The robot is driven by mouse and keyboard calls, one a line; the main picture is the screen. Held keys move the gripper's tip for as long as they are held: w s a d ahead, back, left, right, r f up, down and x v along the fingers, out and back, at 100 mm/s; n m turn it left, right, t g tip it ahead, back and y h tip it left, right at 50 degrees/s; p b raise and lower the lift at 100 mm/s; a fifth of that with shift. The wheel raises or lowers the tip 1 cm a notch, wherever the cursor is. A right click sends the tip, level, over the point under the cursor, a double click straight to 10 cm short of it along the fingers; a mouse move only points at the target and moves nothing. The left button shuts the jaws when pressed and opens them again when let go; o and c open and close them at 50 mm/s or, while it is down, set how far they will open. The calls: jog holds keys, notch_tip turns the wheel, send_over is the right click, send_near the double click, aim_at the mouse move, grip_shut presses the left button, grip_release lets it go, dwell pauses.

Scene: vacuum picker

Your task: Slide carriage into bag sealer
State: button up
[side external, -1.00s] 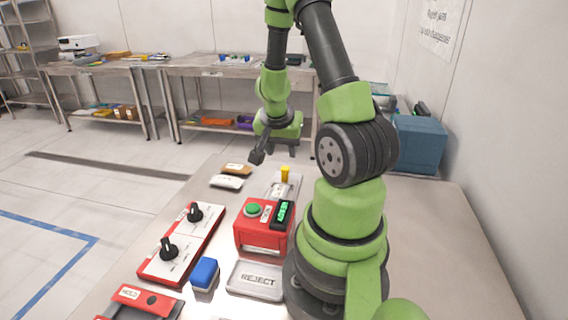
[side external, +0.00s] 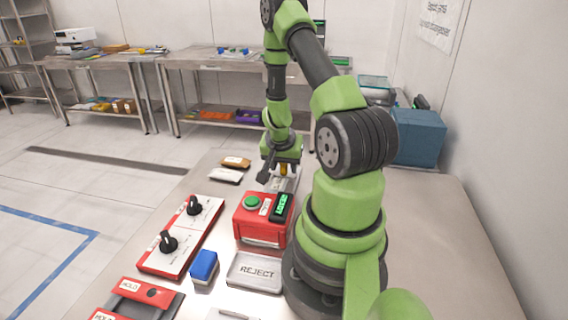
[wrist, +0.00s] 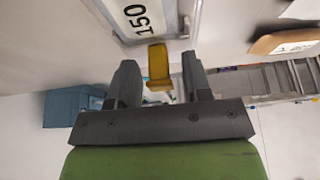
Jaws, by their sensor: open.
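The bag sealer, a red box (side external: 262,222) with a green button and a dark display with green text, stands left of my arm's base in the side external view. Behind it is the pale carriage (side external: 279,184) with an upright yellow handle, partly hidden by my gripper. In the wrist view the carriage (wrist: 133,32) carries a label reading 150, and its yellow handle (wrist: 158,62) shows between the two fingers. My gripper (wrist: 160,72) is open, with a finger on each side of the handle and visible gaps. It also shows just above the carriage in the side view (side external: 280,170).
A tray marked REJECT (side external: 255,288) lies in front of the sealer, with a blue block (side external: 203,267) beside it. A panel with two black knobs (side external: 181,238) lies to the left. A white pouch (side external: 225,175) and a brown pouch (side external: 236,162) lie left of the carriage.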

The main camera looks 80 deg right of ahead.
aim_at(281, 175)
grip_shut()
jog(key=shift+a, duration=2.05)
grip_release()
jog(key=shift+r, duration=0.15)
jog(key=v, duration=0.9)
jog(key=shift+a+r, duration=0.15)
jog(key=shift+r, duration=0.2)
